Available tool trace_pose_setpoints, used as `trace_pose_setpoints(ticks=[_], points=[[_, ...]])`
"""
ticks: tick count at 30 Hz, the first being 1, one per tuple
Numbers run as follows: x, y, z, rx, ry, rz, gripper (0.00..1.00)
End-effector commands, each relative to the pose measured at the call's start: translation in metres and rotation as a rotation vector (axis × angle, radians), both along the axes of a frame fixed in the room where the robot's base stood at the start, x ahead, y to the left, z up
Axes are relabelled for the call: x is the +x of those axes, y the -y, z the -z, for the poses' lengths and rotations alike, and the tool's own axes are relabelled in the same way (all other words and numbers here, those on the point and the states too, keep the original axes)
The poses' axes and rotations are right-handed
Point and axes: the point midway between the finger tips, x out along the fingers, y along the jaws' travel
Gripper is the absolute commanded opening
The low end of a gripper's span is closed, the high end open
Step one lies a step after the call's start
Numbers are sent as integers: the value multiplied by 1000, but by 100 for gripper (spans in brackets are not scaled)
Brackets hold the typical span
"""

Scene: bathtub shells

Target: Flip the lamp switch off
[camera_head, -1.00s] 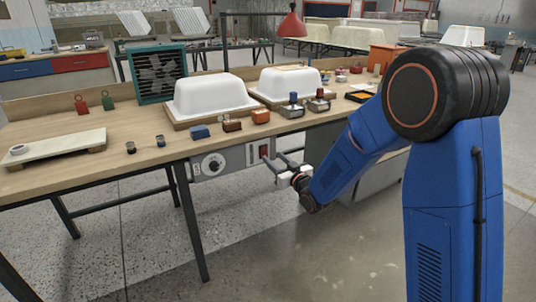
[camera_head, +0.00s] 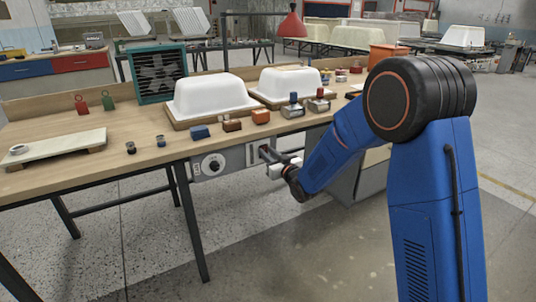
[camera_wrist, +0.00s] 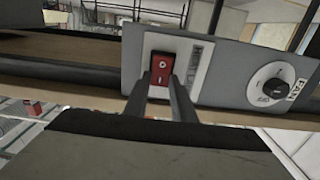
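The red rocker switch (camera_wrist: 160,72) is set in a grey panel (camera_wrist: 215,70) under the bench's front edge. In the head view my gripper (camera_head: 266,152) covers the switch. A red lamp (camera_head: 291,24) hangs over the bench; I cannot tell if it is lit.
A dial marked FAN (camera_wrist: 275,87) sits on the same panel, also seen in the head view (camera_head: 213,165). The bench (camera_head: 95,168) carries a teal fan (camera_head: 158,72), white tub shells (camera_head: 210,93) and several small blocks. Open floor lies in front.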

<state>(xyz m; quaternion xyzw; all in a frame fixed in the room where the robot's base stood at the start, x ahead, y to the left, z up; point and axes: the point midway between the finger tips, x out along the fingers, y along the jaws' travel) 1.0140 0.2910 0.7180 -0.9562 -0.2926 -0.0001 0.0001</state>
Motion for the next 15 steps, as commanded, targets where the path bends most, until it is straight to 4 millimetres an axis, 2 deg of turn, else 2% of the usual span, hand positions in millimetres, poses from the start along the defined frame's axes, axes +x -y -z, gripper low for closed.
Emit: trace_pose_setpoints(ticks=[7, 15], points=[[0, 0, 4, 18, 24, -1, 1], [-1, 0, 9, 94, 137, -1, 1]])
